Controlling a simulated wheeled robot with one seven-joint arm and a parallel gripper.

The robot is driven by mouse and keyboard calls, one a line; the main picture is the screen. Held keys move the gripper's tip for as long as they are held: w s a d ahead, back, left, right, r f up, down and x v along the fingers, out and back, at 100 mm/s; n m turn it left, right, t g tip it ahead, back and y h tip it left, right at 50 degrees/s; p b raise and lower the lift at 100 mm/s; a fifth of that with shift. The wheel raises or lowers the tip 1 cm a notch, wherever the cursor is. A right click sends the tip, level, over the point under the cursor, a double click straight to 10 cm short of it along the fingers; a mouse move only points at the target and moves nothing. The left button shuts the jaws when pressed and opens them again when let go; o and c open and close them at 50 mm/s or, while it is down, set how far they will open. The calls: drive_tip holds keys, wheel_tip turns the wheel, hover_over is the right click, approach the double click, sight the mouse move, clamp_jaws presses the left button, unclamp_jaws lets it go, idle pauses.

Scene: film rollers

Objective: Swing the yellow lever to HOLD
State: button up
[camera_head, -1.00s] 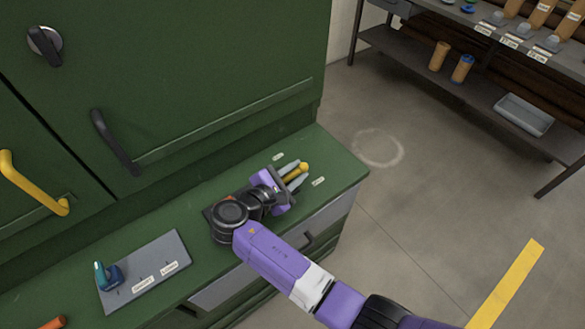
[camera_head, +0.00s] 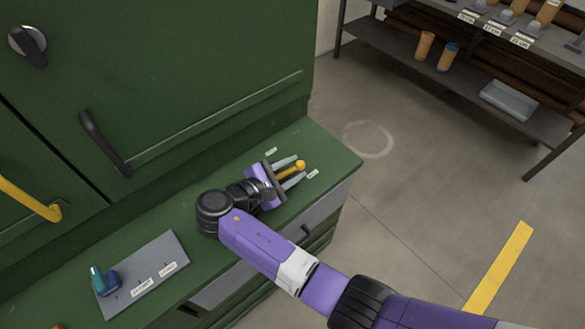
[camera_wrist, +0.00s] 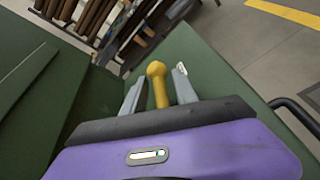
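The yellow lever (camera_head: 299,166) with a round knob stands near the right end of the green cabinet's ledge. Two small white labels lie by it, one on the far side (camera_head: 271,151) and one on the near right side (camera_head: 313,174); their text is too small to read. My gripper (camera_head: 290,171) is open, with one grey finger on each side of the lever. In the wrist view the lever (camera_wrist: 158,82) stands between the fingers, with a visible gap on both sides. The lever's base is hidden behind my gripper.
A grey plate (camera_head: 150,272) with a teal knob (camera_head: 104,278) and labels lies left on the ledge. The green cabinet doors (camera_head: 190,70) rise behind my arm. A shelf rack (camera_head: 470,90) with rollers stands at the back right. The floor between is clear.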

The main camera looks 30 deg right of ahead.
drive_tip(key=shift+a, duration=0.15)
drive_tip(key=b+v, duration=0.1)
drive_tip(key=v, duration=0.6)
drive_tip(key=shift+s+a+r, duration=0.15)
drive_tip(key=shift+a, duration=0.1)
idle(0.5)
